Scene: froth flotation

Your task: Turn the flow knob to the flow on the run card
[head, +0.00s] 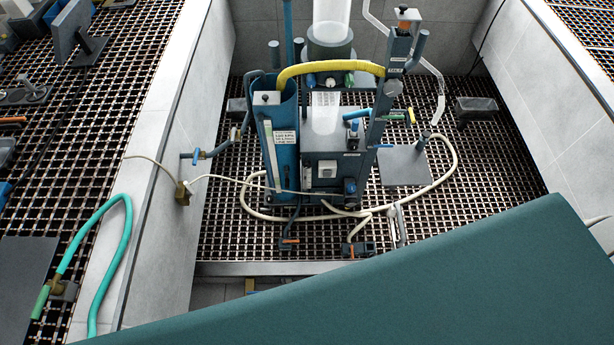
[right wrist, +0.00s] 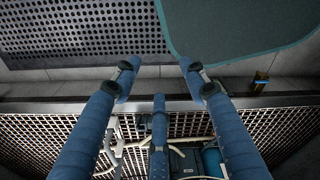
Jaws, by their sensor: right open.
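The blue-grey flotation machine (head: 335,135) stands on the grating in a walled bay in the head view. A small white printed card (head: 285,137) is on the front of its tall blue tank; its text is too small to read. I cannot tell which one is the flow knob. My right gripper (right wrist: 158,75) is open and empty in the right wrist view, its blue fingers apart. Parts of the machine show beyond them. My left gripper is not in view.
A yellow hose (head: 330,67) arches over the machine. A cream hose (head: 440,180) loops around its base, with thin cables. Pale walls (head: 160,200) flank the bay. A green hose (head: 125,250) lies at left.

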